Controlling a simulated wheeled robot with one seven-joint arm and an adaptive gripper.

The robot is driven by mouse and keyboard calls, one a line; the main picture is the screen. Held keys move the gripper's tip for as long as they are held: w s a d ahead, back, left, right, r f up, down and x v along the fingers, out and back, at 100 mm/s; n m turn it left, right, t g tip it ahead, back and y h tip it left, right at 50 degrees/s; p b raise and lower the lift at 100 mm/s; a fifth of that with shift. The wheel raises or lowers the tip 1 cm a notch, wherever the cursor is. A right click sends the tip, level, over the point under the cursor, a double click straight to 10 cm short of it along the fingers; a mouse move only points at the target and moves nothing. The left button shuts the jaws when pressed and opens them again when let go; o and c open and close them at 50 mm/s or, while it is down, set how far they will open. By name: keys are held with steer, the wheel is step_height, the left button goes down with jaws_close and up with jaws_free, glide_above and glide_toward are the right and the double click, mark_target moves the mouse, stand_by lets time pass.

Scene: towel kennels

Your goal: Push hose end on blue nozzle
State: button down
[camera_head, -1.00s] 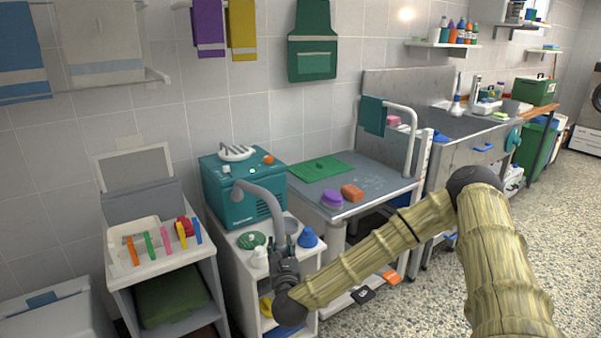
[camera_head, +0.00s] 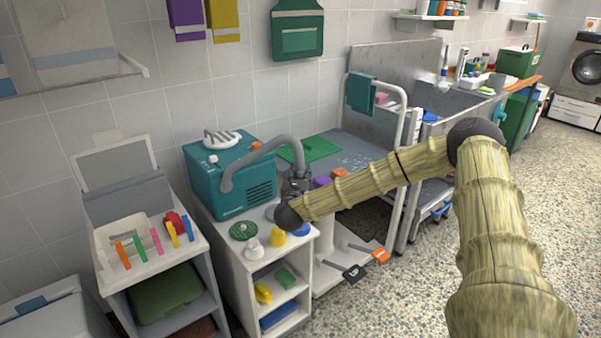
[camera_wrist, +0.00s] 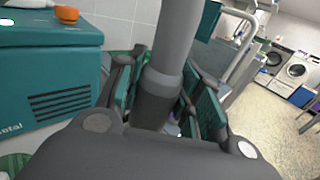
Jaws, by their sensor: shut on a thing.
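The hose (camera_head: 262,150) arches from the teal dryer (camera_head: 225,178) to my gripper (camera_head: 297,183). My gripper is shut on the hose's dark end cuff. In the wrist view the grey hose (camera_wrist: 178,40) runs down to that cuff (camera_wrist: 157,100) between the fingers of my gripper (camera_wrist: 160,92). The blue nozzle (camera_head: 303,230) stands on the white cabinet top (camera_head: 222,232), below my gripper and partly hidden by my wrist. The hose end's lower opening is hidden, and its exact alignment with the nozzle cannot be told.
A yellow nozzle (camera_head: 278,237), a white nozzle (camera_head: 254,249) and a green round brush (camera_head: 243,230) stand on the same cabinet top. The grooming table (camera_head: 345,150) lies close behind to the right. A tray with colored clips (camera_head: 150,245) is left.

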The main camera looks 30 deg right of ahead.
steer(key=shift+f+b, duration=0.55)
steer(key=shift+f, duration=1.95)
steer(key=shift+f+b, duration=0.95)
steer(key=shift+b, duration=0.1)
steer(key=shift+s+a+b, duration=0.15)
steer(key=shift+b, duration=0.35)
steer(key=shift+f+b, duration=0.15)
steer(key=shift+b, duration=0.45)
steer(key=shift+f+b, duration=1.15)
steer(key=shift+b, duration=0.3)
stand_by(1.1)
